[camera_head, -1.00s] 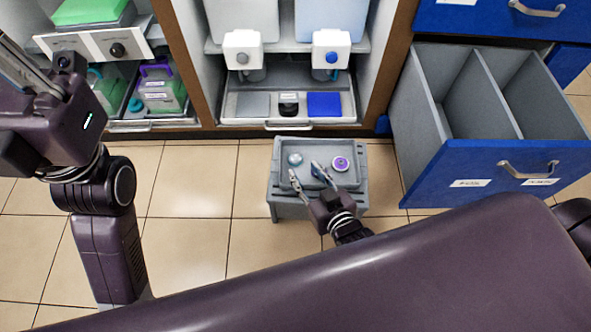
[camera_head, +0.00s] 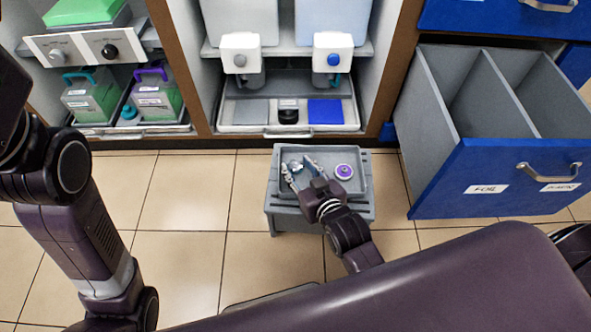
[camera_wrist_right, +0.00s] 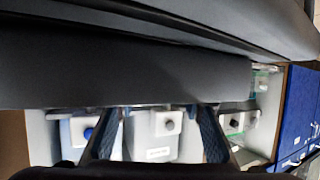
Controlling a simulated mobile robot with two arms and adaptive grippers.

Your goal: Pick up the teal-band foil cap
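The teal-band foil cap (camera_head: 295,165) is a small round teal-grey thing in the left part of a grey tray (camera_head: 357,192) on a low grey stand. It is partly hidden by my right gripper (camera_head: 299,170), whose two fingers are spread on either side of it as seen from above. I cannot tell the finger height or whether they touch it. The right wrist view shows both fingers of this gripper (camera_wrist_right: 158,138) wide apart; the cap does not show there. My left arm is at the left edge, with its gripper out of view.
A purple-ringed cap (camera_head: 343,172) lies in the tray's right part. An open blue drawer (camera_head: 487,178) with grey compartments stands to the right. A shelf tray (camera_head: 247,129) with grey and blue pads is behind. Tiled floor is clear left of the stand.

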